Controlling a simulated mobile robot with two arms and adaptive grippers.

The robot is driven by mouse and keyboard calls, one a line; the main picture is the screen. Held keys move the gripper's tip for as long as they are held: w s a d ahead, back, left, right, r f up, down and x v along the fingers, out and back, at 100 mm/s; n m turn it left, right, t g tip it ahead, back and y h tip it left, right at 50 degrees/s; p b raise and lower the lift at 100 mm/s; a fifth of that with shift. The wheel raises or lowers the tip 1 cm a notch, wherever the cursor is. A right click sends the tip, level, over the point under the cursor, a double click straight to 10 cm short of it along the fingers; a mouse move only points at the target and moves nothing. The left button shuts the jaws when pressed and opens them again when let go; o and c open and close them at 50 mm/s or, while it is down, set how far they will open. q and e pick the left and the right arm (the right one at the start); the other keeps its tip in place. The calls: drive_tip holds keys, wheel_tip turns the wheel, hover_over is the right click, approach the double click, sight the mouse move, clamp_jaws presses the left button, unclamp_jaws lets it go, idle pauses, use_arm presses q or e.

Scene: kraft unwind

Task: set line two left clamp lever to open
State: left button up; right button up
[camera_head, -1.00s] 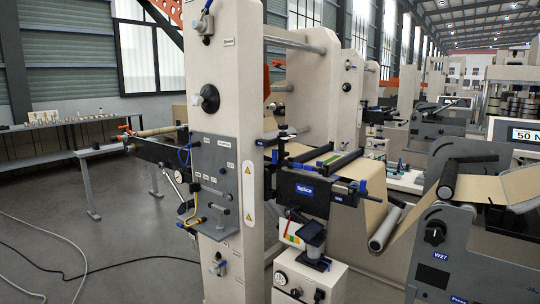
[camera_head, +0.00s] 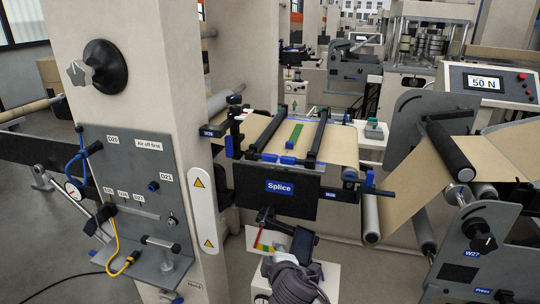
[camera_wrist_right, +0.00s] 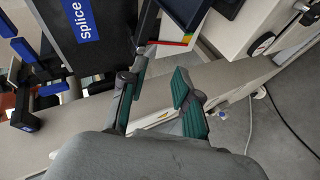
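The splice table with the blue "Splice" sign (camera_head: 280,187) stands centre in the head view; its sign also shows upper left in the wrist view (camera_wrist_right: 80,20). Two dark clamp bars with blue ends lie across its brown web. The left clamp bar (camera_head: 268,132) has a blue part (camera_head: 229,146) at its near left end. The right clamp bar (camera_head: 318,138) is beside it. I cannot tell either lever's setting. My right gripper (camera_wrist_right: 158,95) has its fingers apart and nothing between them, below the splice table front. My left gripper is out of view.
A red, yellow and green strip (camera_head: 267,247) and a dark box (camera_head: 302,244) are close by my right gripper. A pale column (camera_head: 140,60) with a grey valve panel (camera_head: 135,195) stands left. A roller stand marked W27 (camera_head: 475,245) is at right.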

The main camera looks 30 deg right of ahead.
sight(272, 159)
drive_tip(key=w+d+r+n+t+h, duration=0.1)
drive_tip(key=w+d+r+n+t, duration=0.15)
drive_tip(key=r, duration=0.55)
drive_tip(key=w+d+r+n+t+h, duration=0.1)
drive_tip(key=w+d+r+t+h, duration=0.15)
drive_tip(key=r, duration=0.65)
drive_tip(key=shift+y, duration=0.35)
drive_tip(key=x, duration=0.4)
drive_tip(key=p+x, duration=0.1)
drive_tip(key=x, duration=0.3)
drive_tip(key=p+x, duration=0.1)
drive_tip(key=x, duration=0.4)
drive_tip(key=shift+w+a+f, duration=0.2)
drive_tip(key=shift+w+a, duration=0.1)
drive_tip(key=shift+w+d+p, duration=0.25)
drive_tip(key=shift+w+p, duration=0.05)
drive_tip(key=shift+w, duration=0.2)
use_arm(q)
drive_tip(key=r, duration=0.2)
drive_tip(key=shift+s+r, duration=0.35)
use_arm(e)
drive_tip(key=shift+f, duration=0.1)
clamp_jaws()
use_arm(q)
drive_tip(key=shift+d, duration=0.1)
